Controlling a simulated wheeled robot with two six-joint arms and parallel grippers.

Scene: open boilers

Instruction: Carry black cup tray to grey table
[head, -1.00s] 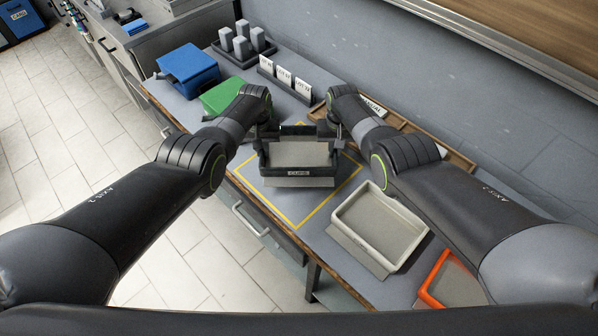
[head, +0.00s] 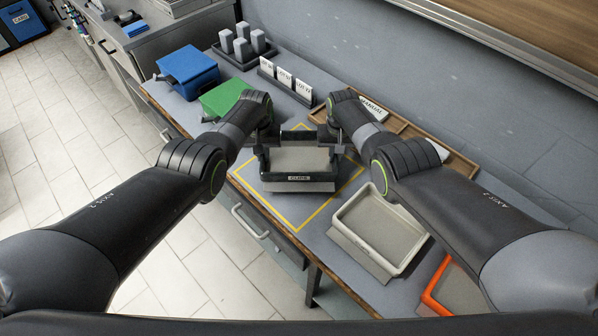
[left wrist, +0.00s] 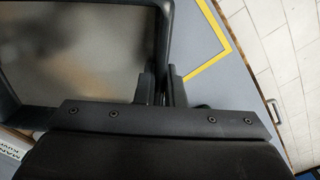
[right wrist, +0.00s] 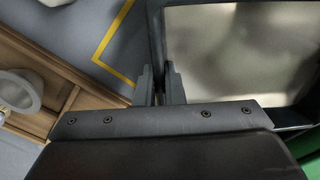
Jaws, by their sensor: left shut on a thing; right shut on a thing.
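The black cup tray (head: 272,177), with a CUPS label on its front and a grey inner floor, is level over the yellow-outlined square on the grey table (head: 335,245). I cannot tell whether its underside touches the table. My left gripper (head: 262,151) is shut on the tray's left wall, and my right gripper (head: 337,148) is shut on its right wall. In the left wrist view the fingers (left wrist: 163,82) straddle the tray's rim (left wrist: 163,30). In the right wrist view the fingers (right wrist: 160,82) do the same at the rim (right wrist: 156,35).
A light grey tray (head: 372,245) and an orange-edged tray (head: 432,290) are to the right. A green box (head: 226,97), a blue box (head: 188,68) and white cards (head: 284,77) are behind left. A wooden organizer (head: 455,160) lies along the back right.

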